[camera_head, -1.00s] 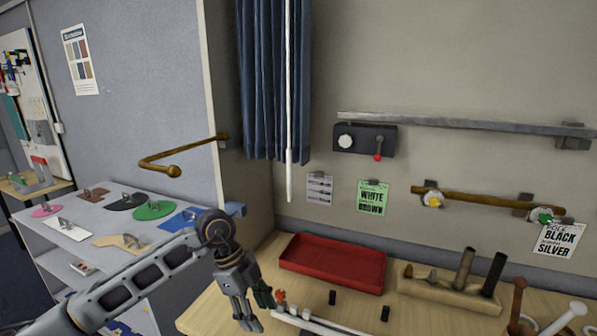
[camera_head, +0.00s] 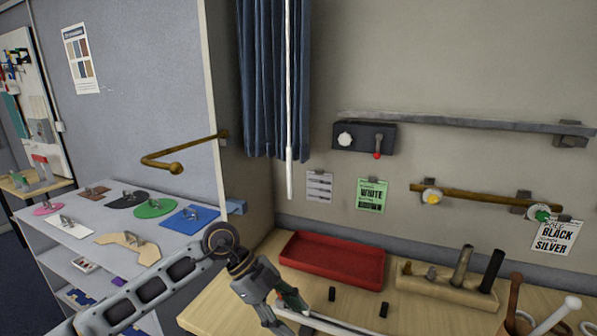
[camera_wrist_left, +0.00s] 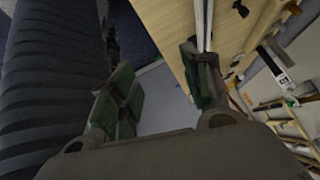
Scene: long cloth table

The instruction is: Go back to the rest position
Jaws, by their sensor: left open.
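My left gripper (camera_head: 287,318) is in the lower middle of the head view, tilted down to the right over the front of the wooden table (camera_head: 222,302). A long pale rod (camera_head: 325,322) lies just to its right. In the left wrist view the jaws (camera_wrist_left: 165,95) stand apart. Past them show grey floor, the table edge and a white rod (camera_wrist_left: 204,25) near the right finger. I see nothing held between the fingers. Whether the finger touches the rod, I cannot tell. My right gripper is not in view.
A red tray (camera_head: 334,284) stands behind the gripper. A wooden block with upright rods (camera_head: 440,292) is to its right. Small black pegs (camera_head: 332,294) stand in front of the tray.

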